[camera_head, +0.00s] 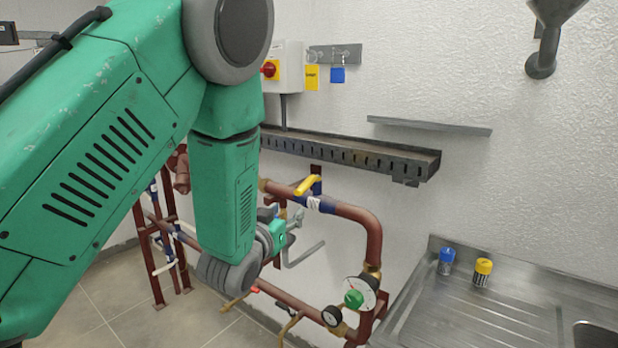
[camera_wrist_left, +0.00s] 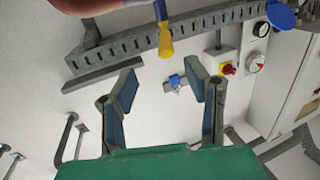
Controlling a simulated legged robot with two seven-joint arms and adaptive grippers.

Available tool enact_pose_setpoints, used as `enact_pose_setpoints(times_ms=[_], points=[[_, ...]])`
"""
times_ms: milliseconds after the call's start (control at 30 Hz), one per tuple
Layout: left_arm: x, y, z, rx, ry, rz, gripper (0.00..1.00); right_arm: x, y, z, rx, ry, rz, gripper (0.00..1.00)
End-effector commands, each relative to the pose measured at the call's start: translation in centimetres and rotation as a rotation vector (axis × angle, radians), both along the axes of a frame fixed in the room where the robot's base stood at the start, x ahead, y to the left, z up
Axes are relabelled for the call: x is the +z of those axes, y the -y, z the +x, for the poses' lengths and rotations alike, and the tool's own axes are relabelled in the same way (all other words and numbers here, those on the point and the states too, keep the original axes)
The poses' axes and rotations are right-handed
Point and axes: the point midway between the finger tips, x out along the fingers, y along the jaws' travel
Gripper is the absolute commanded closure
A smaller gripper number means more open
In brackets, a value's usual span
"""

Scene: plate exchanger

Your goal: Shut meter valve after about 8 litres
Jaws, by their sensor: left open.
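A yellow lever handle (camera_head: 307,185) sits on the red-brown pipe (camera_head: 365,220), near a blue-and-white band. It also shows in the left wrist view (camera_wrist_left: 165,40), beyond and above my fingertips. A round white meter (camera_head: 367,287) with a green centre is lower on the pipe; I cannot read its figures. My left gripper (camera_head: 290,228) is below the yellow lever, partly hidden by its own wrist. In the left wrist view the gripper (camera_wrist_left: 164,88) is open, its fingers wide apart with nothing between them. My right gripper does not show.
A small dark-rimmed gauge (camera_head: 332,316) is left of the meter. A perforated metal tray (camera_head: 350,155) runs along the wall above the pipe. A switch box (camera_head: 284,65) hangs higher up. A steel sink (camera_head: 470,310) with blue-capped (camera_head: 446,262) and yellow-capped (camera_head: 482,272) containers is at right.

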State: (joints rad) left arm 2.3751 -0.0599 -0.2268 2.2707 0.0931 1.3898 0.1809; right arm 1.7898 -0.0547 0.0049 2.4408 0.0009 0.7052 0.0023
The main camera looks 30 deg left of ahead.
Motion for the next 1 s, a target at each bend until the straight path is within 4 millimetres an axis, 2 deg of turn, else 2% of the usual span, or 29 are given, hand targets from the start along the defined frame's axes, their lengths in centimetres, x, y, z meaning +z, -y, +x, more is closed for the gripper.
enact_pose_setpoints(times_ms=[33, 100, 267, 500, 700, 833, 1000], points=[[1.1, -0.3, 0.3, 0.002, 0.028, 0.002, 0.58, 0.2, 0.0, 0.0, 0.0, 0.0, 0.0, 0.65], [1.7, -0.6, 0.8, 0.004, 0.045, 0.003, 0.58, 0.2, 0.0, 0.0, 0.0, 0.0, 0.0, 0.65], [1.7, -1.1, 2.9, 0.003, 0.048, 0.003, 0.58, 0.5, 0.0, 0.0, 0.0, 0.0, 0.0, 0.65], [1.7, -2.2, 7.9, 0.003, 0.045, 0.003, 0.58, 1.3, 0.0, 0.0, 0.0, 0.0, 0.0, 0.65], [1.7, -3.1, 11.4, 0.004, 0.044, 0.003, 0.58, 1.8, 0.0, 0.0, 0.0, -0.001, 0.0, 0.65], [1.6, -3.4, 12.8, 0.004, 0.043, 0.003, 0.58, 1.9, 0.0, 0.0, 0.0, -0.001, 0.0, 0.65], [1.6, -3.5, 13.6, 0.003, 0.042, 0.003, 0.58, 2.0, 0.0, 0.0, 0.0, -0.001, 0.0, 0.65]])
